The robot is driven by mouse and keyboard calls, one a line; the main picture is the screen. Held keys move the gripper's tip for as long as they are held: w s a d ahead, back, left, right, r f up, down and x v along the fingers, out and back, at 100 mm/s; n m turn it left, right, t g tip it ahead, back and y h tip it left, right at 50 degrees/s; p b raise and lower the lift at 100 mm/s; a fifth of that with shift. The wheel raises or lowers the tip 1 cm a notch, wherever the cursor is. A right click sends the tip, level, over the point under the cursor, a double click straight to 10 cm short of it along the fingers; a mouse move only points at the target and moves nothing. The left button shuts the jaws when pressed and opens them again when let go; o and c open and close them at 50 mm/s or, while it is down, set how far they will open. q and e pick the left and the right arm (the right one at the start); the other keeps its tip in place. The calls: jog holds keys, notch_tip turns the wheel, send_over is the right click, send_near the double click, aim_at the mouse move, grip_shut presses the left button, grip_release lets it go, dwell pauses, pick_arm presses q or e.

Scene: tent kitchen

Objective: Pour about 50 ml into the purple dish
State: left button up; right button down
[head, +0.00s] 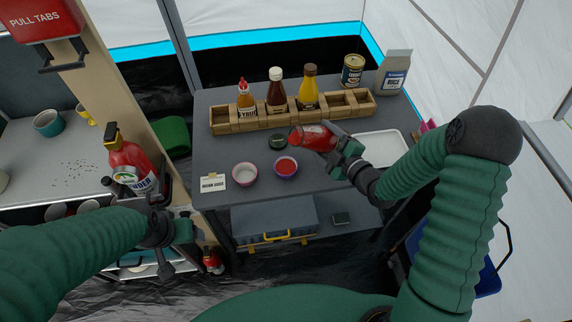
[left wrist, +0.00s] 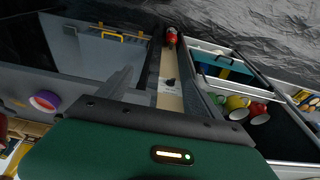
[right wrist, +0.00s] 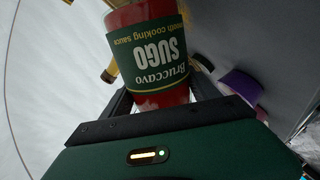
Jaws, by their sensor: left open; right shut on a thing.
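The purple dish (head: 286,175) stands on the grey table with red sauce inside. It also shows in the right wrist view (right wrist: 242,85). My right gripper (head: 340,148) is shut on a jar of red sauce (head: 313,137), labelled "Bruccavo SUGO" in the right wrist view (right wrist: 152,62). The jar lies tipped almost level, mouth towards the left, above and slightly behind the purple dish. I cannot make out a stream. My left gripper (head: 184,226) is open and empty, low at the left, away from the dish.
A pink bowl with white contents (head: 244,182) and a small card (head: 213,182) stand left of the dish. A dark round lid (head: 278,142) lies behind. A wooden rack (head: 235,122) holds several bottles. A white tray (head: 385,146) is at right. A can (head: 352,72) and carton (head: 393,75) stand behind.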

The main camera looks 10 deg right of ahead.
jog(key=shift+w+d+f+n+h+b, duration=0.1)
jog(key=shift+d+f+n+h+b, duration=0.1)
jog(key=shift+f+n+h+b, duration=0.3)
dwell(0.3)
jog(key=shift+r, duration=0.3)
jog(key=shift+a+r+m+y+p, duration=0.55)
jog(key=shift+r+m+y+p, duration=0.25)
jog(key=shift+m+p, duration=0.2)
jog(key=shift+s+a+r+m+y, duration=0.25)
jog(key=shift+a+m, duration=0.2)
jog(key=shift+m, duration=0.55)
jog(key=shift+f, duration=0.1)
